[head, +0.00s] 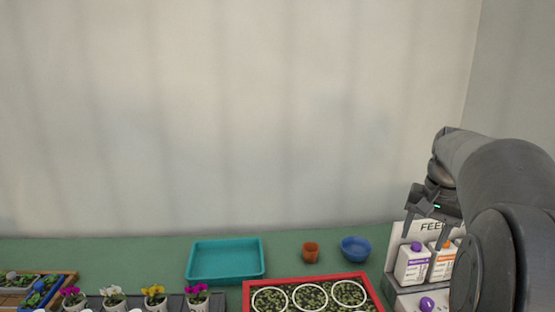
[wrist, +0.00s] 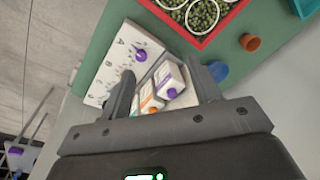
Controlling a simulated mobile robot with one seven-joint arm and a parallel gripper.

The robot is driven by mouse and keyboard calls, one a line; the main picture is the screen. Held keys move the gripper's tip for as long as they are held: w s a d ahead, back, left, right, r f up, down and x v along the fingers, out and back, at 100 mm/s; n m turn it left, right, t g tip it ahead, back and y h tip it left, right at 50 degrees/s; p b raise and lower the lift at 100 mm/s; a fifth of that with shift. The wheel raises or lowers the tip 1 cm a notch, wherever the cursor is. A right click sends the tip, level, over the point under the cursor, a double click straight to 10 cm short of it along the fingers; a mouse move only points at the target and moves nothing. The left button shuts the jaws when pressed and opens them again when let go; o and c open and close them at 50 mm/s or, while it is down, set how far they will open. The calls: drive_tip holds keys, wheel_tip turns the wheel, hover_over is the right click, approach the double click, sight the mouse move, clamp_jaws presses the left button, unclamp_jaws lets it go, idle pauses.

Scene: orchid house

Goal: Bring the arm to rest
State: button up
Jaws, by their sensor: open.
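My gripper (head: 426,232) is at the right of the head view, above the feed stand (head: 395,285) at the bench's right end. Its two fingers are apart with nothing held. In the wrist view my gripper (wrist: 163,82) shows its open fingers, with a purple-capped bottle (wrist: 170,83) and an orange-capped bottle (wrist: 150,100) seen between and below them. The same purple-capped bottle (head: 412,265) and orange-capped bottle (head: 442,265) show in the head view, partly overlapped by the fingers. The distance between fingers and bottles is hard to judge.
On the green bench (head: 140,255) stand a teal tray (head: 226,278), an orange pot (head: 310,252), a blue bowl (head: 355,248) and a red tray (head: 306,281) with white rings. Potted flowers (head: 155,295) line the front left. Bare wall (head: 250,120) rises behind; the air above the bench is clear.

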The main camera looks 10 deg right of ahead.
drive_tip(key=s+a+f+n+t, duration=0.2)
drive_tip(key=s+a+f+n, duration=0.1)
drive_tip(key=s+a, duration=0.5)
drive_tip(key=s+a+f+n+t, duration=0.2)
drive_tip(key=s+a, duration=0.7)
drive_tip(key=a, duration=0.5)
drive_tip(key=f+n, duration=0.1)
drive_tip(key=n, duration=0.1)
drive_tip(key=shift+a+f+n, duration=0.3)
drive_tip(key=shift+f, duration=0.1)
